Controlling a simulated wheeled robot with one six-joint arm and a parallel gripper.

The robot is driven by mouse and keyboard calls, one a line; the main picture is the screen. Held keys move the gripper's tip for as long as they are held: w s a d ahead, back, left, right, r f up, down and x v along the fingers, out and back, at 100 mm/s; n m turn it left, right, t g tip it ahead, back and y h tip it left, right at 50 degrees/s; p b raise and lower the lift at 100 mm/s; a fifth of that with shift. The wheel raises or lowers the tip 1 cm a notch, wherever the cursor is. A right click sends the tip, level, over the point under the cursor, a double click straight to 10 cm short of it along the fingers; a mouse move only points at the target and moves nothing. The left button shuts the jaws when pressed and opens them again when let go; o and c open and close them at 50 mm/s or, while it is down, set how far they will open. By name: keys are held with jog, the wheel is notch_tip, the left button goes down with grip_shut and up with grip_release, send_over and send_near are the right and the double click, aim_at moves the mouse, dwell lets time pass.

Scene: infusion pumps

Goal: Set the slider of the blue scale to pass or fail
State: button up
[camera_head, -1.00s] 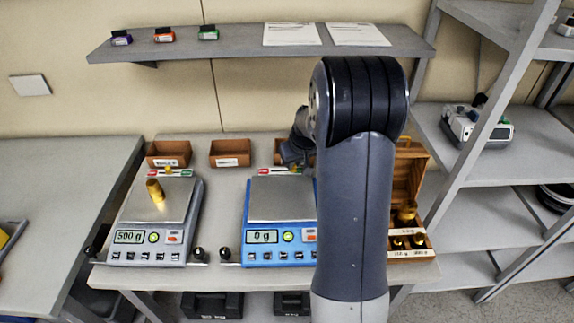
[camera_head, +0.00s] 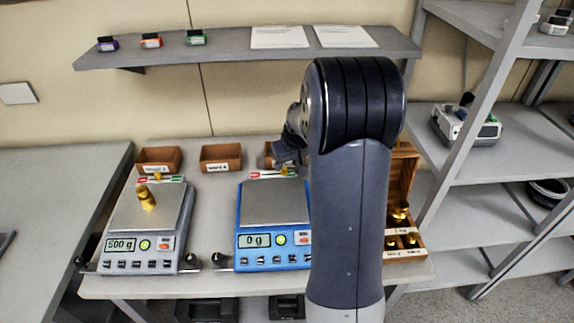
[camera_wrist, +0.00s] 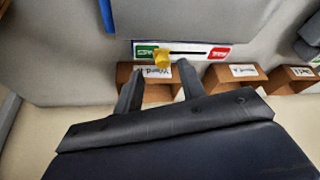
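The blue scale (camera_head: 274,202) reads 0 g. Its slider strip (camera_head: 268,175) lies along its back edge, partly hidden by my arm. In the wrist view the strip (camera_wrist: 190,52) has a green label (camera_wrist: 146,50) at left and a red label (camera_wrist: 220,52) at right. The yellow slider knob (camera_wrist: 161,56) stands at the green end, partly covering that label. My gripper (camera_wrist: 161,66) is open, its fingers spread to either side of the knob's position. I cannot tell whether either finger touches it. In the head view my gripper (camera_head: 285,158) is above the back of the blue scale.
A grey scale (camera_head: 147,225) at left reads 500 g and carries a brass weight (camera_head: 146,199). Small brown boxes (camera_head: 221,157) stand behind the scales. A wooden weight box (camera_head: 404,190) stands at right, partly behind my arm. A shelf (camera_head: 230,47) hangs above.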

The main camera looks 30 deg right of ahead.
jog(key=v, duration=0.9)
jog(key=shift+b, duration=0.4)
jog(key=shift+f, duration=0.15)
jog(key=x, duration=0.3)
jog(key=p+x, duration=0.1)
jog(key=x, duration=0.3)
jog(key=p+x, duration=0.1)
jog(key=x, duration=0.2)
jog(key=shift+w+a+f, duration=0.25)
jog(key=shift+w+a, duration=0.15)
jog(key=shift+w+a+f, duration=0.1)
jog(key=shift+w+a, duration=0.05)
jog(key=shift+a, duration=0.25)
